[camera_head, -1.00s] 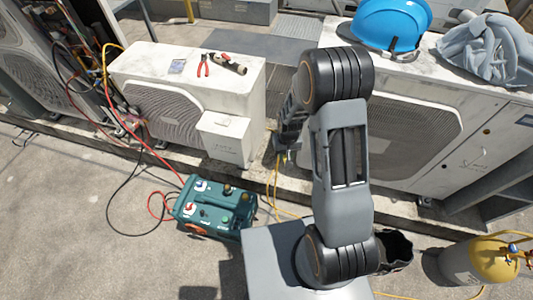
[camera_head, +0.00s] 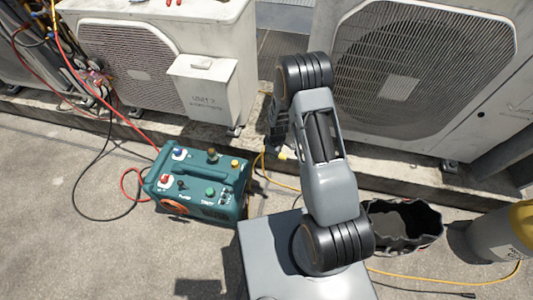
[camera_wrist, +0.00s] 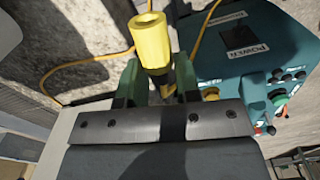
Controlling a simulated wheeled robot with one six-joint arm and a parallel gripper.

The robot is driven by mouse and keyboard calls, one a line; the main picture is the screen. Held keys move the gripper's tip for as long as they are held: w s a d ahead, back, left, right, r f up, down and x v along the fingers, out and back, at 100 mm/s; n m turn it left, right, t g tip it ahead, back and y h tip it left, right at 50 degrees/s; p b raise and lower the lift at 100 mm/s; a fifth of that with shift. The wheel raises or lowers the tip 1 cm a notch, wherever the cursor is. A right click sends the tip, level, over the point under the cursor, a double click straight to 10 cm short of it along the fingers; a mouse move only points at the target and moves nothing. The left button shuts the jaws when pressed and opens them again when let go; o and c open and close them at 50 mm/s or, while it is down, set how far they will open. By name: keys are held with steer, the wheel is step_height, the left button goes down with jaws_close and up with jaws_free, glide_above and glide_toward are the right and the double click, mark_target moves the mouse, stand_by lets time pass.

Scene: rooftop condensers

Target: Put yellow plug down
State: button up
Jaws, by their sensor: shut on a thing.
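The yellow plug (camera_wrist: 150,42) is between the two dark green fingers of my gripper (camera_wrist: 159,84) in the wrist view. The gripper is shut on it, and its wide end points away from the wrist. In the head view the gripper (camera_head: 279,140) is beyond my arm, just right of the teal machine (camera_head: 200,182), with a small yellow spot of the plug (camera_head: 283,155) at its tip. A yellow cable (camera_wrist: 85,63) loops behind the plug. The plug's height above the ground is hard to tell.
The teal machine's side with a POWER label (camera_wrist: 240,38) is close right of the plug in the wrist view. Condenser units (camera_head: 420,75) stand on a concrete ledge behind. An open dark bag (camera_head: 402,226) and a yellow-topped cylinder (camera_head: 502,238) are at right. Bare ground lies front left.

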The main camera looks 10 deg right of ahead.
steer(key=w+f+n+b, duration=0.3)
steer(key=w+f+n, duration=0.1)
steer(key=w+n, duration=0.1)
steer(key=w+f+n+b, duration=0.3)
steer(key=w+f+n, duration=0.2)
steer(key=w, duration=0.1)
steer(key=w+f+n+b, duration=0.4)
steer(key=w+f+n, duration=0.1)
steer(key=w, duration=0.1)
steer(key=shift+a+f, duration=0.1)
steer(key=shift+a, duration=0.15)
steer(key=shift+w+f+b, duration=0.15)
steer(key=shift+f+b, duration=0.2)
steer(key=shift+f, duration=0.1)
steer(key=shift+f+b, duration=0.45)
steer(key=shift+f, duration=0.8)
steer(key=shift+f, duration=0.15)
steer(key=o, duration=1)
